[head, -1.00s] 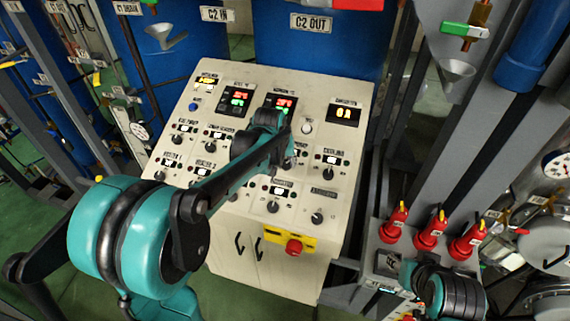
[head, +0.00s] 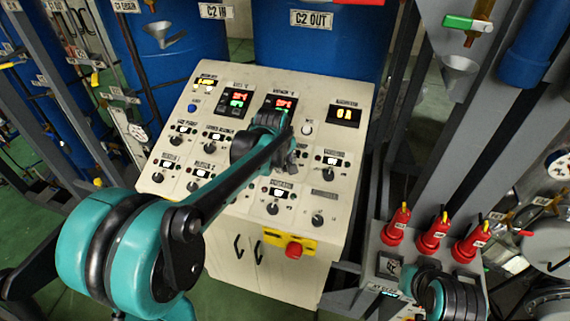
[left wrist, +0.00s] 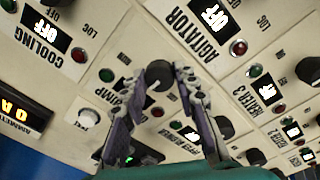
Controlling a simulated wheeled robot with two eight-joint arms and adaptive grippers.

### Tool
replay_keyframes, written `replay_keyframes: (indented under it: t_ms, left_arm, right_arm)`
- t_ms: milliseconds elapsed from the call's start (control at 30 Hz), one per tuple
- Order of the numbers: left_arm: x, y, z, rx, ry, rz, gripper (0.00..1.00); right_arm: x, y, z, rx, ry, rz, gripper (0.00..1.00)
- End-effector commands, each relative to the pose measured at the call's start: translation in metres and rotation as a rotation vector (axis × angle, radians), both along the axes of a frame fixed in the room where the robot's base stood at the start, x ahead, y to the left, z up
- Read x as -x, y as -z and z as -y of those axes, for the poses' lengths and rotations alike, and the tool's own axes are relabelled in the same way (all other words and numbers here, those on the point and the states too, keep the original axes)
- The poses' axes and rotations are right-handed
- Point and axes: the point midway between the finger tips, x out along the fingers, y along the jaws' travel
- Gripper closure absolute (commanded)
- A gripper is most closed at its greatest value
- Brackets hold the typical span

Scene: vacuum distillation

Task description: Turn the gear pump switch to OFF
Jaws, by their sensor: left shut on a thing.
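The gear pump switch (left wrist: 159,75) is a round black knob on the sloped cream control panel (head: 225,218). Its label, partly covered, reads "...UMP" in the left wrist view. My left gripper (left wrist: 160,71) is shut on this knob, one finger on each side. In the head view my left gripper (head: 291,160) is at the middle of the panel, and its hand and forearm hide the switch there. The fingers largely cover the gear pump's display, so I cannot read its state. My right gripper's fingers are not in view.
Other knobs sit close by, such as the agitator knob (head: 272,208). A red emergency button (head: 294,250) is at the panel's front edge.

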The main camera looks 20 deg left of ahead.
Motion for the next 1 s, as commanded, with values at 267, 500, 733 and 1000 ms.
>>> replay_keyframes:
  t_ms: [267, 500, 733, 1000]
  left_arm:
    - [0.000, 0.000, 0.000, 0.006, -0.013, 0.001, 0.99]
    - [0.000, -0.001, 0.000, 0.006, -0.012, 0.001, 0.65]
    - [0.000, 0.000, 0.000, 0.005, -0.012, 0.000, 0.49]
    - [0.005, -0.011, 0.000, 0.005, -0.012, 0.000, 0.49]
  right_arm:
    - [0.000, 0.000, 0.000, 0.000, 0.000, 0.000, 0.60]
    - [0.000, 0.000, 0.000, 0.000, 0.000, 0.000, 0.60]
    - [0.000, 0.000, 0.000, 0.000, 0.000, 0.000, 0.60]
    - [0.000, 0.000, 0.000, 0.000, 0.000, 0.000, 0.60]
